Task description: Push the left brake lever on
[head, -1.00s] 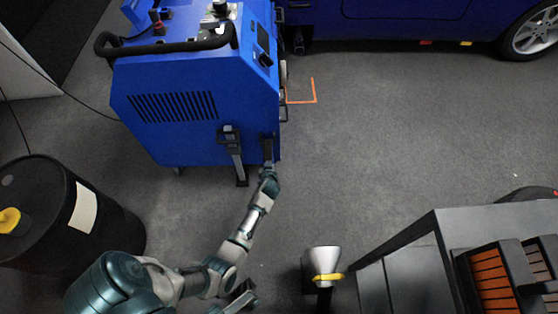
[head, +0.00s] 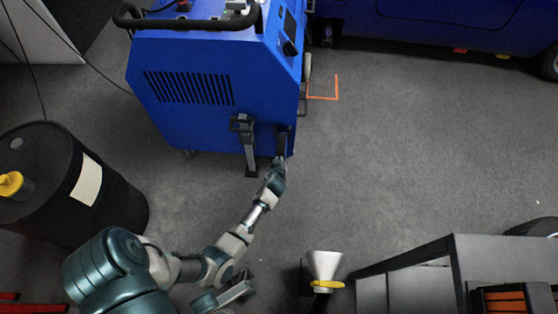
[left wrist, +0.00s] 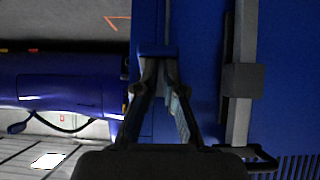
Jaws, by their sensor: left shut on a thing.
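The blue dynamometer cabinet (head: 190,100) stands upper left of centre in the head view. A dark lever (head: 282,138) is on its near face, close to the right corner. My left gripper (head: 279,162) reaches up to this lever. In the left wrist view, its two fingers (left wrist: 158,75) are shut on a dark blue piece (left wrist: 158,50) against the blue panel. I take this to be the lever, though the fingers hide part of it. A second grey post with a block (head: 243,125) is left of the gripper; it also shows in the left wrist view (left wrist: 241,80).
A black drum (head: 60,185) stands at left. A funnel-shaped item (head: 323,266) with a yellow ring is at bottom centre. A grey bench or cart (head: 420,275) fills the lower right. A blue car (head: 430,20) is at the back. The floor between is clear.

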